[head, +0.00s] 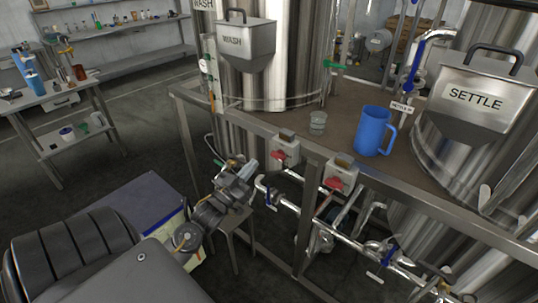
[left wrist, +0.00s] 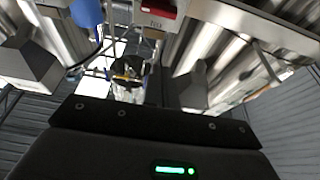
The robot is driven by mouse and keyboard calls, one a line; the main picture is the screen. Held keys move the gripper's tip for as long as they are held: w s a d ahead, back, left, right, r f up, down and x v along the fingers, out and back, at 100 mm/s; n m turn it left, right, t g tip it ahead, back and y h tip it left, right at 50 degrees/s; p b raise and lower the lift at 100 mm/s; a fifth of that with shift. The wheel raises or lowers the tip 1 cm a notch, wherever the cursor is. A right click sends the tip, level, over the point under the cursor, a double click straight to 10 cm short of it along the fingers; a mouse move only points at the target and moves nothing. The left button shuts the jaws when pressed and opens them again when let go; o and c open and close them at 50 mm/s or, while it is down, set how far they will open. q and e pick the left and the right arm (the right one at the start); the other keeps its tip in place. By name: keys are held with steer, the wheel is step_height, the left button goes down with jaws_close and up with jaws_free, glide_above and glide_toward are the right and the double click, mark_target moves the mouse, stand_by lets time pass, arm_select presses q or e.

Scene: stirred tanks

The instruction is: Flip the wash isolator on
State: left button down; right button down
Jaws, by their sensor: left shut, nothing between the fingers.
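Two grey isolator boxes with red handles are fixed to the front rail of the frame. The left one (head: 285,149) is nearer the WASH tank, and the right one (head: 338,178) is below the blue jug. Their labels are too small to read in the head view, so I cannot tell for certain which is the wash isolator. A grey box with a label (left wrist: 157,17) shows at the top of the left wrist view. My left gripper (head: 251,167) is shut and empty, left of and slightly below the left box, apart from it. My right gripper is out of view.
A blue jug (head: 373,131) and a small glass beaker (head: 318,122) stand on the deck between the WASH hopper (head: 246,42) and SETTLE hopper (head: 480,95). Pipes with blue-handled valves (head: 390,254) run below the rail. A small stool (head: 230,226) stands under my left arm.

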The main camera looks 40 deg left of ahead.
arm_select(q)
step_height(320, 180, up, 4)
steer(key=f+p, duration=0.1)
steer(key=p, duration=0.2)
glide_above(278, 156)
steer(key=s+a, duration=0.2)
steer(key=s, duration=0.1)
steer(key=shift+w+f+p, duration=0.25)
steer(key=shift+f+p, duration=0.05)
steer(key=shift+f, duration=0.65)
steer(key=shift+w+f+p, duration=0.25)
steer(key=shift+f+p, duration=0.05)
steer(key=shift+f, duration=0.65)
